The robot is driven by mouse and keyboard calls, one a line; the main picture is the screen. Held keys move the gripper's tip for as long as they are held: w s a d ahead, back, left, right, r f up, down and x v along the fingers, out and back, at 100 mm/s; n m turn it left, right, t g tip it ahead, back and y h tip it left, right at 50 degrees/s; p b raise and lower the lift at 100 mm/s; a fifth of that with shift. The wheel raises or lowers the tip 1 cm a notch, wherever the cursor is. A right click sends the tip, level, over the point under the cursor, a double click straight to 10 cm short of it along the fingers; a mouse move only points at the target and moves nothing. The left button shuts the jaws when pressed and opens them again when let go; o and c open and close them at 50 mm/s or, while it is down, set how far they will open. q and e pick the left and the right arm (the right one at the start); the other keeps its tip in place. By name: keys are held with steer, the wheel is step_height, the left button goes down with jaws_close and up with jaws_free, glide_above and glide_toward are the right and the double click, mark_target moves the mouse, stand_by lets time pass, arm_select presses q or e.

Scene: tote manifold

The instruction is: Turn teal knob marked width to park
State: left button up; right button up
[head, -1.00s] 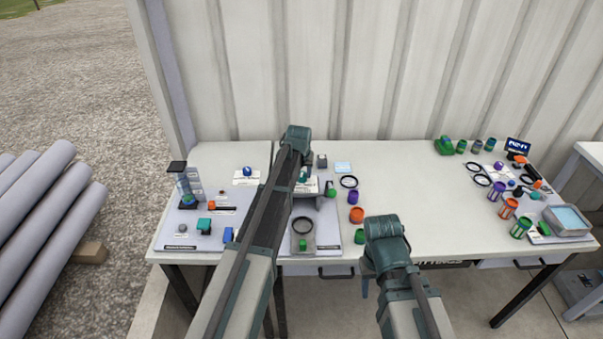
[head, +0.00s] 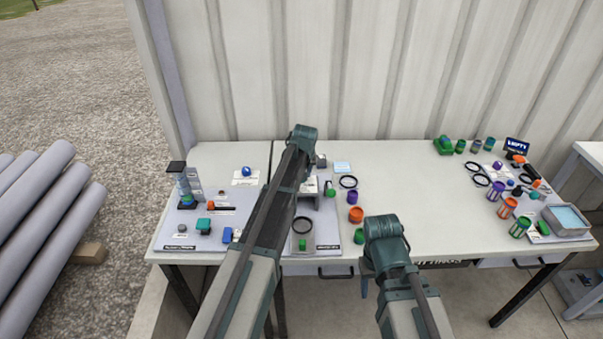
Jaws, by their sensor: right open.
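A teal knob-like piece (head: 204,224) stands on the left grey panel (head: 178,240), on a dark base. I cannot read its marking or its pointer, so I cannot tell whether it is the width knob. My left arm reaches over the table between this panel and the middle panel (head: 328,238). The left gripper is hidden behind that arm, near a grey raised block (head: 311,190). My right gripper (head: 368,270) is open and empty, low by the table's front edge, mostly hidden by its own wrist. It is far right of the teal piece.
Coloured pots and a tray (head: 567,221) crowd the right end. The table's centre right (head: 420,190) is clear.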

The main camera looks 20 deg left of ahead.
arm_select(q)
steer(key=o, duration=0.4)
steer(key=p+v, duration=1.2)
steer(key=v, duration=0.2)
steer(key=shift+p, duration=0.4)
steer(key=shift+f, duration=0.1)
steer(key=s+d+f+m+g+b, duration=0.1)
steer(key=s+d, duration=0.4)
steer(key=s, duration=0.5)
steer(key=s+d+f+m+g+b, duration=0.2)
steer(key=s+d+f+m, duration=0.1)
steer(key=s, duration=0.7)
steer(key=s+d+f+m+g+b, duration=0.1)
steer(key=s+d+m, duration=0.3)
steer(key=s, duration=0.7)
steer(key=shift+d+f+b, duration=0.35)
steer(key=shift+d+f, duration=0.1)
steer(key=shift+d, duration=0.2)
steer(key=shift+d+f+b, duration=0.35)
steer(key=shift+d+f, duration=0.1)
steer(key=shift+d, duration=0.2)
